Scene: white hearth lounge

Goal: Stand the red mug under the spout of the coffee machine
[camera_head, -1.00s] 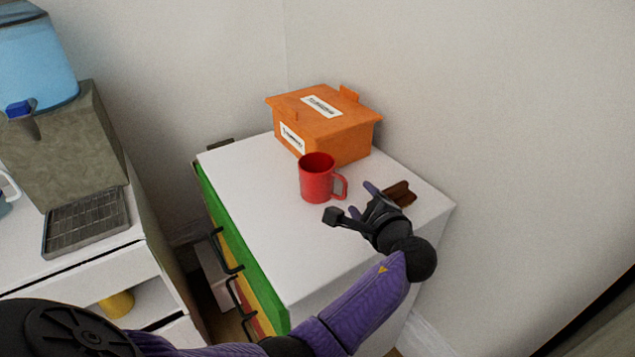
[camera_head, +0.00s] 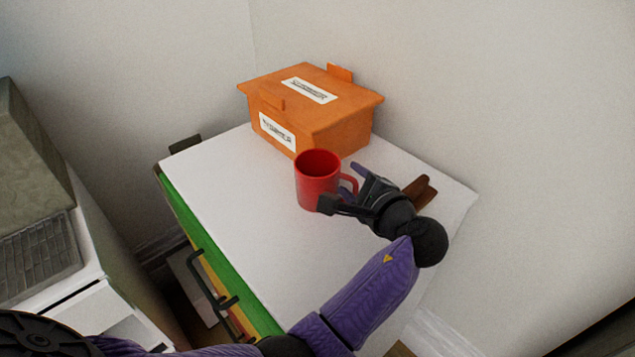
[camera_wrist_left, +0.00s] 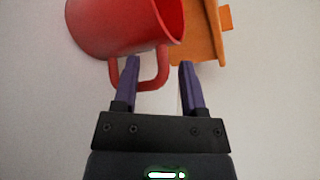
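The red mug (camera_head: 317,180) stands upright on the white cabinet top, its handle toward the right. My left gripper (camera_head: 341,186) is open at the handle. In the left wrist view, the mug (camera_wrist_left: 115,28) fills the upper left, and part of its handle (camera_wrist_left: 163,68) shows between the fingers of the gripper (camera_wrist_left: 159,64); I cannot tell whether they touch it. The coffee machine's olive-grey body (camera_head: 28,150) is cut off at the left edge, with its drip grille (camera_head: 35,262) below. Its spout is out of view. My right gripper is not in view.
An orange lidded box (camera_head: 312,110) stands just behind the mug and also shows in the left wrist view (camera_wrist_left: 200,40). A brown object (camera_head: 420,192) lies right of the gripper. A gap separates the cabinet top (camera_head: 240,220) from the coffee machine's counter. The top's front-left is clear.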

